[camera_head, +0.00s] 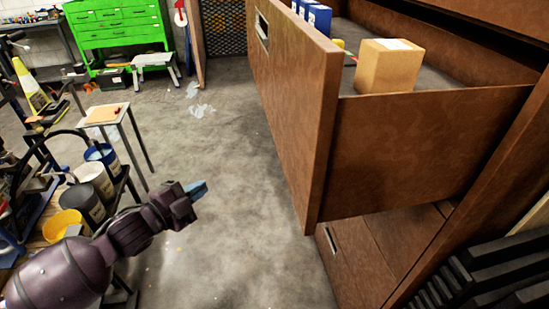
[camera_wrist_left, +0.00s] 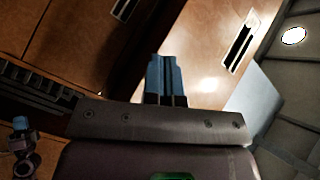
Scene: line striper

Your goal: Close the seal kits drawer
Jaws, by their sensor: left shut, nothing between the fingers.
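A large brown wooden drawer (camera_head: 300,110) stands pulled far out of its cabinet on the right; I can read no label on it. Its front has a recessed metal handle (camera_head: 262,30). A cardboard box (camera_head: 390,66) and blue boxes (camera_head: 315,15) are inside. My left gripper (camera_head: 197,189) is shut and empty, left of the drawer front and apart from it in the head view. In the left wrist view its blue fingers (camera_wrist_left: 166,78) point toward brown wood with a handle slot (camera_wrist_left: 239,45). What looks like my right gripper (camera_wrist_left: 20,124) shows small at lower left; its jaws are unclear.
A lower drawer front (camera_head: 350,262) sits beneath the open one. Paint buckets (camera_head: 88,178) stand on a low shelf at left, close to my left arm. A small stool (camera_head: 103,115) and a green tool chest (camera_head: 115,25) are farther back. The concrete floor between is clear.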

